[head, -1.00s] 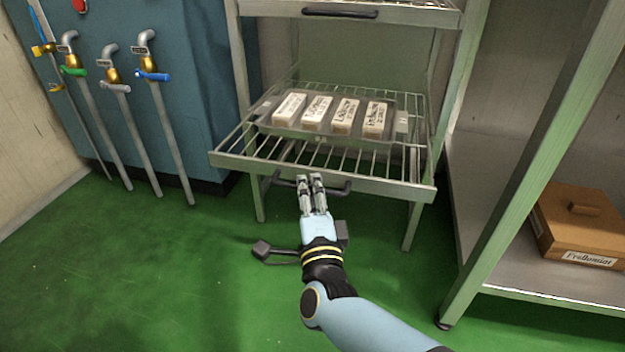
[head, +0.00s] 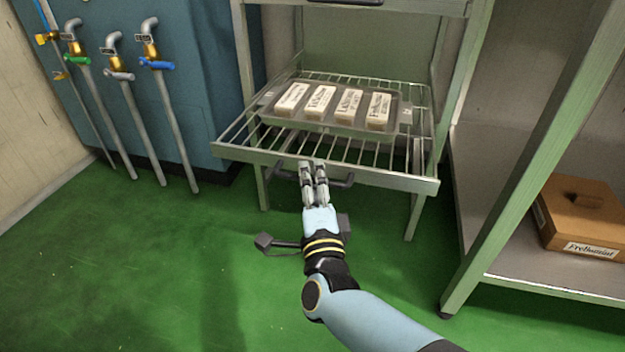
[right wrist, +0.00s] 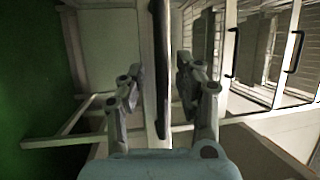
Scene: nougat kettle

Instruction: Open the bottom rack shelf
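The bottom rack shelf (head: 385,177) is a wire shelf with a flat metal front bar. It juts out in front of the rack posts. Its dark handle (head: 340,181) is on the front bar. My right gripper (head: 313,166) is at the handle, near its middle in the head view, and partly covers it. In the right wrist view, the two fingers (right wrist: 160,85) are apart, with the dark handle (right wrist: 160,45) running between them. A gap shows between the handle and the right-hand finger. My left gripper is not in view.
A tray (head: 404,117) with several labelled white blocks (head: 320,101) lies on the shelf. Another shelf with a handle is above. Pipes with taps (head: 150,62) stand at the left. A brown box (head: 580,215) sits on a side rack at right. Green floor in front is open.

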